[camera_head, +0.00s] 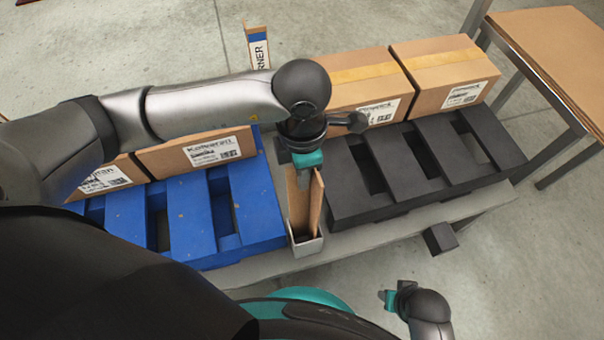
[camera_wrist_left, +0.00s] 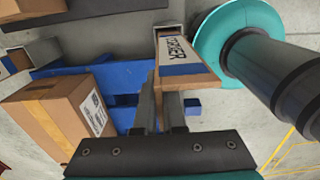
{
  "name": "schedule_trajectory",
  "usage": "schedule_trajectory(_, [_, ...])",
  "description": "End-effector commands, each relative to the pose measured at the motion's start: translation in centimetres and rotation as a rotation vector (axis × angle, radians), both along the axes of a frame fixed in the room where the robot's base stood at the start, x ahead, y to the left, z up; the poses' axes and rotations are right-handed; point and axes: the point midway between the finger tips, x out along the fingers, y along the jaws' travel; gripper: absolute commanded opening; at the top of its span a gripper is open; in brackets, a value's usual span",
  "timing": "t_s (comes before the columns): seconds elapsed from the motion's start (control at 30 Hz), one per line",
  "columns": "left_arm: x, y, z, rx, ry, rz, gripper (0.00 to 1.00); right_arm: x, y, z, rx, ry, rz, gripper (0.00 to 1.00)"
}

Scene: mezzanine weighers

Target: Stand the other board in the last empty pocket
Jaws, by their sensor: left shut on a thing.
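My left gripper (camera_head: 306,168) is shut on the top of a brown corner board (camera_head: 316,203), which stands roughly upright below it. In the left wrist view, the board (camera_wrist_left: 196,82) shows a white and blue label beyond the fingers (camera_wrist_left: 165,105). Its lower end is within the outline of a grey metal pocket (camera_head: 307,247) at the front edge between the pallets; I cannot tell whether it touches the bottom. Another labelled corner board (camera_head: 257,45) stands at the back, its foot hidden behind my arm. My right gripper (camera_head: 388,298) is low at the front right, its jaw opening unclear.
A blue pallet (camera_head: 190,215) with cartons (camera_head: 197,152) is on the left. A black pallet (camera_head: 400,175) with two cartons (camera_head: 445,72) is on the right. A small dark block (camera_head: 440,238) is at the front right edge. A brown-topped table (camera_head: 560,50) stands at the far right.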

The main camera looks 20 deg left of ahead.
Motion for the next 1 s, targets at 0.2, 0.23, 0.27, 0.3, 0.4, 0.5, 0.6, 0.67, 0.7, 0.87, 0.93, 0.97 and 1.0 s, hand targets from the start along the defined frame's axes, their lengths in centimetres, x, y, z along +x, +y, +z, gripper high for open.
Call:
schedule_trajectory(0.2, [0.02, -0.03, -0.01, 0.0, -0.001, -0.001, 0.0, 0.0, 0.01, 0.09, 0.0, 0.001, 0.0, 0.5])
schedule_trajectory(0.23, [0.02, -0.03, -0.01, 0.0, -0.001, -0.001, 0.0, 0.0, 0.01, 0.08, 0.0, 0.001, 0.0, 0.5])
schedule_trajectory(0.27, [0.02, -0.03, -0.03, 0.0, -0.001, -0.001, 0.0, 0.01, 0.01, 0.07, 0.0, 0.0, 0.0, 0.5])
schedule_trajectory(0.3, [0.02, -0.03, -0.11, 0.0, -0.001, -0.001, 0.0, 0.07, 0.03, 0.1, 0.0, -0.001, -0.001, 0.5])
schedule_trajectory(0.4, [0.02, -0.03, -0.28, 0.0, -0.001, -0.001, 0.0, 0.32, 0.09, 0.33, 0.001, -0.007, -0.001, 0.5])
schedule_trajectory(0.5, [0.02, -0.02, -0.32, -0.001, -0.001, -0.001, 0.12, 0.58, 0.15, 0.68, 0.003, -0.014, -0.001, 0.5])
schedule_trajectory(0.6, [0.01, -0.02, -0.3, 0.0, -0.001, -0.001, 0.23, 0.57, 0.14, 0.68, 0.003, -0.014, -0.001, 0.5])
schedule_trajectory(0.67, [0.02, -0.01, -0.29, 0.0, -0.001, -0.001, 0.3, 0.56, 0.14, 0.67, 0.003, -0.013, -0.001, 0.5])
schedule_trajectory(0.7, [0.02, -0.01, -0.29, 0.0, -0.001, 0.0, 0.34, 0.54, 0.14, 0.65, 0.003, -0.013, -0.001, 0.5])
schedule_trajectory(0.87, [0.01, 0.0, -0.29, 0.0, -0.001, 0.0, 0.37, 0.47, 0.11, 0.6, 0.002, -0.011, -0.001, 0.5])
schedule_trajectory(0.93, [0.01, 0.0, -0.29, 0.0, -0.001, 0.0, 0.37, 0.45, 0.11, 0.58, 0.002, -0.01, -0.001, 0.5])
schedule_trajectory(0.97, [0.01, 0.0, -0.28, 0.0, -0.001, 0.0, 0.37, 0.46, 0.11, 0.59, 0.002, -0.01, -0.001, 0.5])
schedule_trajectory(1.0, [0.01, 0.0, -0.24, 0.0, -0.001, 0.0, 0.37, 0.46, 0.11, 0.62, 0.002, -0.01, -0.001, 0.5])
